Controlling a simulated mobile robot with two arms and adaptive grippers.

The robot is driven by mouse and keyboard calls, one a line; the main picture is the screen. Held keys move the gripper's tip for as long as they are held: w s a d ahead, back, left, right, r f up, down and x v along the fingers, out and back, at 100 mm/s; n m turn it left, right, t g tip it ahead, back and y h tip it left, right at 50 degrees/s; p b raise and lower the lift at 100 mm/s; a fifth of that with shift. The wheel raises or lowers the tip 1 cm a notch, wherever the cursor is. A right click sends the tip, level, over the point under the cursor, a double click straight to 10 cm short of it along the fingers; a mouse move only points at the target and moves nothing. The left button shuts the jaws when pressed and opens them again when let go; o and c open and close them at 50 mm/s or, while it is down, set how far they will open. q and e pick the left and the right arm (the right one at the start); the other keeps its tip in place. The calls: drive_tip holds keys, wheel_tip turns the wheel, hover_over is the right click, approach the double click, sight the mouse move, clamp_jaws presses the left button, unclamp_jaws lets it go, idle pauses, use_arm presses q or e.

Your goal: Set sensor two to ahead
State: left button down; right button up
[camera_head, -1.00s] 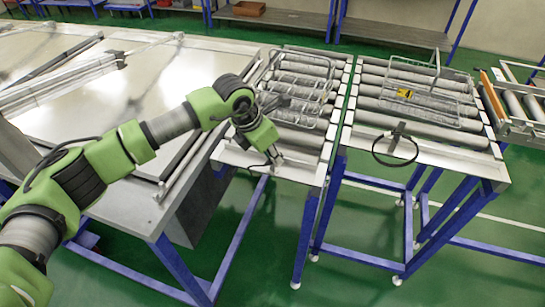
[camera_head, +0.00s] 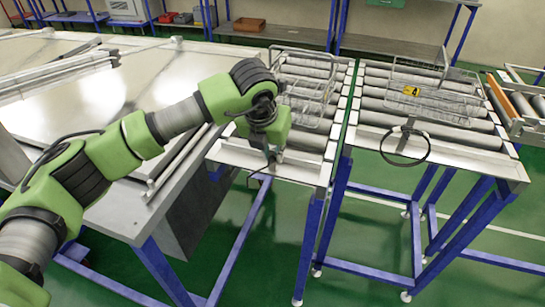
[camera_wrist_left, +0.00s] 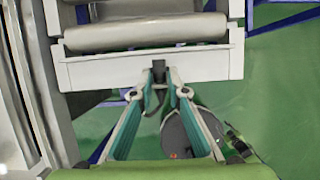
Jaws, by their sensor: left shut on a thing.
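My left gripper (camera_head: 270,162) is at the front end plate of the left roller conveyor (camera_head: 300,165). In the left wrist view its fingers (camera_wrist_left: 160,88) are closed on a small dark sensor (camera_wrist_left: 158,70) at the middle of the pale end plate (camera_wrist_left: 200,69). The gripper hides most of this sensor in the head view. Another small dark sensor (camera_head: 405,135) with a looped black cable stands on the end plate of the right conveyor. I cannot tell from labels which one is sensor two. My right gripper is not in view.
Wire baskets stand on both conveyors: one on the left (camera_head: 305,88), and one with a yellow tag on the right (camera_head: 435,90). A metal table (camera_head: 160,110) lies left of the conveyors. Green floor is free in front, between the blue legs.

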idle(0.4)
use_arm(q)
drive_tip(key=c, duration=2)
unclamp_jaws()
drive_tip(key=v, duration=1.2)
drive_tip(key=shift+r, duration=0.1)
